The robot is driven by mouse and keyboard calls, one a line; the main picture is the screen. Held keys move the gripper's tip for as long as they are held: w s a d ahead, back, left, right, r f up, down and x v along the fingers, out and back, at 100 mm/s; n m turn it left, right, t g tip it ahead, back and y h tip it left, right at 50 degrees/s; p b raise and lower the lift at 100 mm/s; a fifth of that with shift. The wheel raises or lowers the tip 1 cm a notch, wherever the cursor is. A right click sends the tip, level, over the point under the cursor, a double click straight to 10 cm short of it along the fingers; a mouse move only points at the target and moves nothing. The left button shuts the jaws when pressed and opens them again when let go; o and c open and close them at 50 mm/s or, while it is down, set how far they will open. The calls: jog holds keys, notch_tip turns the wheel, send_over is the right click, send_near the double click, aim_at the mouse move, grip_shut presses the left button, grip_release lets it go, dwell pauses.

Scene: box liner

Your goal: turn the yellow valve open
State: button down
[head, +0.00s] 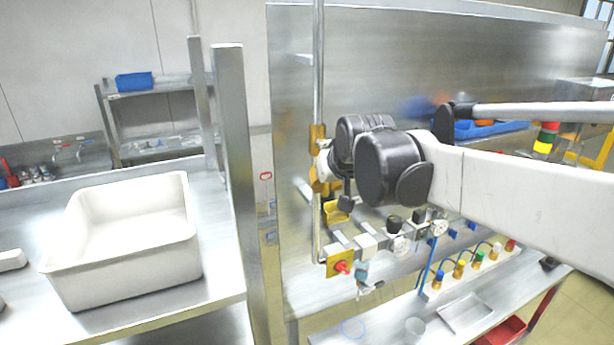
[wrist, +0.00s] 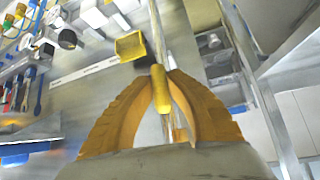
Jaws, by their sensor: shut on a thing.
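The yellow valve handle (wrist: 160,90) is a short yellow bar in the middle of the wrist view, lying in front of a thin metal pipe. My gripper (wrist: 163,73) has its two curved orange-yellow fingers on either side of the handle, with the tips close together on it. In the head view my gripper (head: 319,160) is at the vertical pipe (head: 318,60), left of my black and white wrist. There I cannot tell the handle apart from the yellow fingers. The lower part of the handle sits between the fingers.
A yellow square part (wrist: 130,46) is close to the fingers. Below my wrist runs a row of fittings and gauges (head: 400,244) with a red knob (head: 342,267). A metal post (head: 238,150) and a white bin (head: 125,275) are on the left.

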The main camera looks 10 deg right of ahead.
jog(key=c, duration=1.3)
grip_release()
jog(key=shift+a+f, duration=0.1)
jog(key=v, duration=1.2)
jog(key=shift+w, duration=0.1)
jog(key=s+d+f+b, duration=0.2)
jog(key=s+f+b, duration=0.4)
jog(key=f+b, duration=0.6)
jog(key=s+d+f+g+b, duration=0.1)
jog(key=s+f+b, duration=0.5)
jog(key=f, duration=2)
jog(key=s+d+f+m+g+h+b, duration=0.1)
jog(key=s+d+f+b, duration=0.2)
jog(key=f+b, duration=1.5)
jog(key=s+f, duration=0.1)
jog(key=s, duration=0.3)
jog(key=shift+d+b, duration=0.35)
jog(key=shift+b, duration=0.05)
